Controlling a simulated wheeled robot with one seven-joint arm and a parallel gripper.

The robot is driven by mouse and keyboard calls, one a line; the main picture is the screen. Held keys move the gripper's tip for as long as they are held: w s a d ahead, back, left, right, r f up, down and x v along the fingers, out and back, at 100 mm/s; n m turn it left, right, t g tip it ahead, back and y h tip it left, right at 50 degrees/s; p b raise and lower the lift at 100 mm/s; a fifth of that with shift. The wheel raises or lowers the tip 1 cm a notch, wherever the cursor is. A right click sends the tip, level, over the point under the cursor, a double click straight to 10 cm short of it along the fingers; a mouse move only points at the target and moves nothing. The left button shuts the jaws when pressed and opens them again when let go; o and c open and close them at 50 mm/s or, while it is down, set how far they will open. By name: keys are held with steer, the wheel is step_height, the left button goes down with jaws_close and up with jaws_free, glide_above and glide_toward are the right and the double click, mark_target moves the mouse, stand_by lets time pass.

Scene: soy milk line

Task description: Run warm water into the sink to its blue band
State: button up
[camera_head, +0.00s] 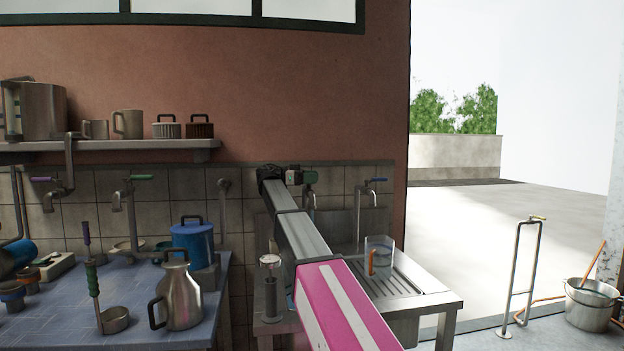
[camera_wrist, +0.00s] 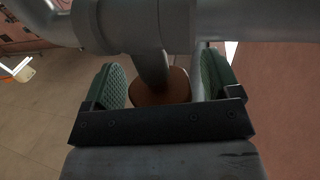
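The metal sink unit (camera_head: 440,300) stands right of the blue-tiled counter; my arm covers much of its left part. I see no blue band and no water. A grey tap (camera_head: 312,202) rises behind its left side, and a second tap with a blue lever (camera_head: 376,180) stands to its right. My gripper (camera_head: 301,177) is at the left tap's top. In the wrist view, its green-padded fingers (camera_wrist: 163,88) are open, one either side of a grey pipe (camera_wrist: 152,68) and a brown round piece (camera_wrist: 160,92). Gaps show beside the brown piece; I cannot tell whether it is a handle.
A clear jug with an orange handle (camera_head: 383,262) stands on the sink's ribbed drainboard. The blue-tiled counter (camera_head: 60,310) holds a steel jug (camera_head: 180,295), a blue pot (camera_head: 194,243) and a ladle (camera_head: 115,320). A shelf (camera_head: 120,145) hangs above.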

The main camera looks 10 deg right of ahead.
steer(key=v, duration=0.7)
steer(key=shift+a, duration=0.25)
steer(key=shift+c, duration=0.6)
steer(key=s+a+n+t+y, duration=0.25)
steer(key=s+n+t, duration=0.55)
steer(key=t, duration=0.5)
steer(key=shift+n+t, duration=0.3)
steer(key=shift+n, duration=0.2)
steer(key=x, duration=1.1)
steer(key=shift+w+a+r, duration=0.15)
steer(key=shift+w+r, duration=0.1)
steer(key=shift+w, duration=0.15)
